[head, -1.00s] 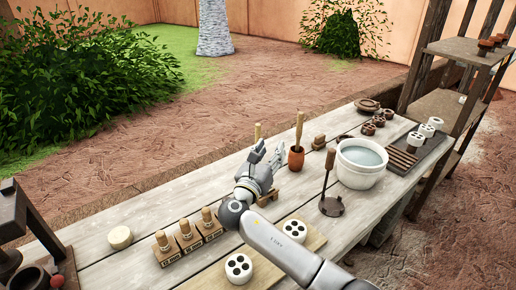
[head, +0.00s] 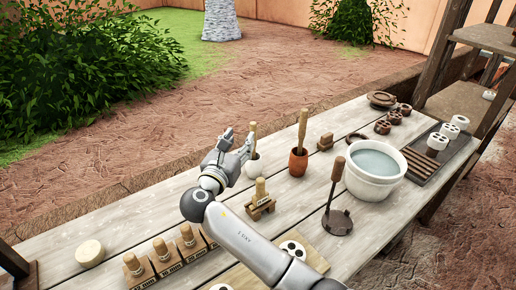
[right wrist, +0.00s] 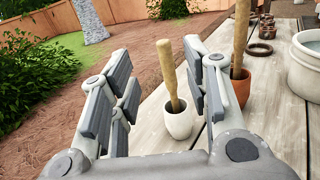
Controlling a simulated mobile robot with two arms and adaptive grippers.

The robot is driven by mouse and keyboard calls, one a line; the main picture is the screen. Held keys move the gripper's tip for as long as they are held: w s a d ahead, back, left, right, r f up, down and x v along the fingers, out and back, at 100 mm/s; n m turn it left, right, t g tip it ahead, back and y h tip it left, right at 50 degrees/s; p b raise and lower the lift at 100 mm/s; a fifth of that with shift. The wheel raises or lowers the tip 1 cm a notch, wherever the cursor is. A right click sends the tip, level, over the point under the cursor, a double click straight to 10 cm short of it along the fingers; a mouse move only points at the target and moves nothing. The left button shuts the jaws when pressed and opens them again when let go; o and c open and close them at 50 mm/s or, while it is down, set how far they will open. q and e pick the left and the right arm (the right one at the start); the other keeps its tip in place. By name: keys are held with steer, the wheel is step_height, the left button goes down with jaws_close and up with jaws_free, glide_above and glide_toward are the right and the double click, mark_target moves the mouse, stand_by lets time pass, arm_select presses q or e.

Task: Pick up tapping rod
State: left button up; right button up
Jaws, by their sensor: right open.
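Two wooden rods stand on the table; I cannot tell which is the tapping rod. One rod (right wrist: 168,76) leans in a small white cup (right wrist: 179,123) and appears between my open fingers in the right wrist view. In the head view this rod (head: 253,140) and cup (head: 255,171) show just right of my right gripper (head: 238,139). The other, thicker rod (head: 303,128) stands in a terracotta cup (head: 298,162), outside my fingers to the right. My right gripper is open and empty, close to the white cup. My left gripper is not in view.
A wooden stand (head: 260,207) sits below the white cup. Several labelled blocks with wooden pegs (head: 162,252) and a pale disc (head: 89,253) line the front left.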

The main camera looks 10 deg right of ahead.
step_height(320, 180, down, 6)
steer(key=b, duration=0.6)
steer(key=x, duration=1.1)
steer(key=shift+d+r+p, duration=0.15)
steer(key=shift+r+p, duration=0.05)
steer(key=shift+p, duration=0.15)
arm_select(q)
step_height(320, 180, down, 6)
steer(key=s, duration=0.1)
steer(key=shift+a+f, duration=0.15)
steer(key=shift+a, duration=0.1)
arm_select(e)
jaws_close()
